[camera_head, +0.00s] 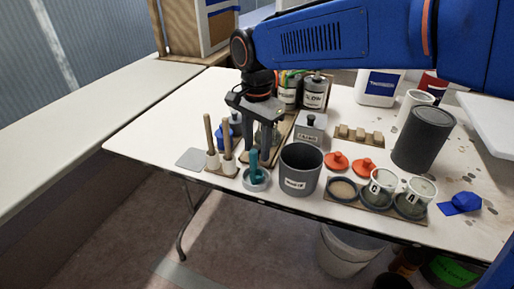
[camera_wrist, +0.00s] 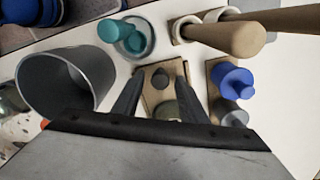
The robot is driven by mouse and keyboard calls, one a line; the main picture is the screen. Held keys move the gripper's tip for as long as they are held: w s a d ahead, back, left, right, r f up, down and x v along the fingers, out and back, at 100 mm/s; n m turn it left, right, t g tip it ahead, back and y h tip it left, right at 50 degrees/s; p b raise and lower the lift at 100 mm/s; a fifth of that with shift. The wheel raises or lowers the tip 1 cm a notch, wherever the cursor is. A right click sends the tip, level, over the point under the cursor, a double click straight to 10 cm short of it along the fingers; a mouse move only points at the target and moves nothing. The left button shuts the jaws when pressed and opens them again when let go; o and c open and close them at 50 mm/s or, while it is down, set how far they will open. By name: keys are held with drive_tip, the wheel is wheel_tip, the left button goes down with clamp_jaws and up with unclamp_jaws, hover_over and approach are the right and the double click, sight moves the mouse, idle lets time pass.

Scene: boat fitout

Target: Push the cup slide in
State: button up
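My gripper (camera_head: 259,150) points down over the middle of the white table, its two fingers apart. In the wrist view the open fingers (camera_wrist: 160,76) stand either side of a narrow wooden board (camera_wrist: 150,101). On that board are a dark round knob (camera_wrist: 160,78) and a grey-green round piece, which may be the cup of the slide. The black palm edge cuts off the near end of the board. In the head view the board (camera_head: 284,130) runs back behind my fingers, which partly hide the grey-green piece. I cannot tell whether the fingers touch anything.
A large grey pot (camera_head: 300,170) stands close to the right of my gripper. A teal piece in a ring (camera_head: 255,179) is in front, wooden-handled tools (camera_head: 228,158) at left. A tray with white cups (camera_head: 384,181) is further right. The table's left end is clear.

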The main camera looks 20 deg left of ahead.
drive_tip(key=shift+f, duration=0.45)
clamp_jaws()
drive_tip(key=w, duration=0.9)
drive_tip(key=w+d, duration=0.1)
drive_tip(key=w, duration=0.3)
drive_tip(key=shift+w+r, duration=0.1)
drive_tip(key=shift+w, duration=0.1)
unclamp_jaws()
drive_tip(key=shift+w, duration=0.1)
